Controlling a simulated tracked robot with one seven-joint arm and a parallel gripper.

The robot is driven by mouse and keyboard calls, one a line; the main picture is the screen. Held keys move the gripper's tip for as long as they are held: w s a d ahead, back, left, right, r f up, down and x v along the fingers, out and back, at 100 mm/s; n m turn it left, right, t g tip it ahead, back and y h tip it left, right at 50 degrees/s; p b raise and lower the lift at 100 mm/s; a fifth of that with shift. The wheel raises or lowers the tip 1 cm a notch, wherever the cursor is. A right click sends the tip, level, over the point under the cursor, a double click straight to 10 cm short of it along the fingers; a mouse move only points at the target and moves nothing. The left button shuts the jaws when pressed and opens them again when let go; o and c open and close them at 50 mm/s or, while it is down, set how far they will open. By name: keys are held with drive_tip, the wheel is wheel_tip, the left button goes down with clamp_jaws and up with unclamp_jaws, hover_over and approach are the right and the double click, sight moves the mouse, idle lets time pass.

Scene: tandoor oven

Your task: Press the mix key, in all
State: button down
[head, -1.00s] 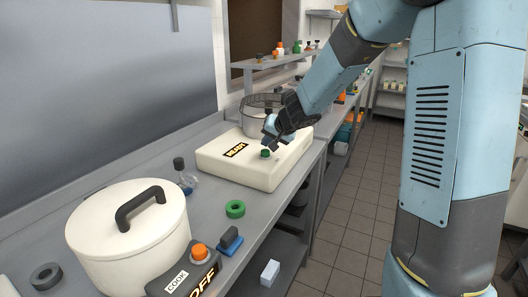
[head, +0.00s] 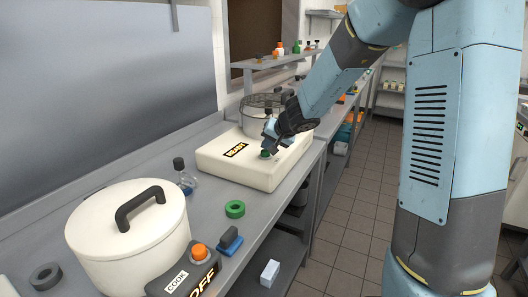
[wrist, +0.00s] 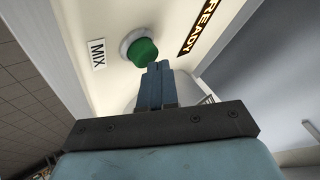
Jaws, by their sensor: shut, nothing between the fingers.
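The mix key is a green round button (head: 265,155) on top of a cream machine (head: 225,170). In the wrist view the green button (wrist: 143,50) sits in a pale collar, beside a white MIX label (wrist: 97,53). A black display with yellow READY letters (wrist: 200,25) is on its other side; the display also shows in the head view (head: 236,150). My gripper (head: 267,147) is shut and empty, with its tips right at the button. In the wrist view the blue fingertips (wrist: 158,66) overlap the button's lower edge; I cannot tell whether they touch.
A wire-mesh basket pot (head: 258,118) stands behind the machine. A white lidded pot (head: 125,235), an orange COOK button (head: 199,251), a green ring (head: 235,209), a small bottle (head: 184,178) and a blue block (head: 229,240) are on the counter nearer the front.

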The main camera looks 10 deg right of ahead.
drive_tip(key=shift+f, duration=0.65)
idle(0.8)
drive_tip(key=shift+r, duration=1.3)
drive_tip(key=shift+r, duration=0.1)
drive_tip(key=shift+r, duration=2.4)
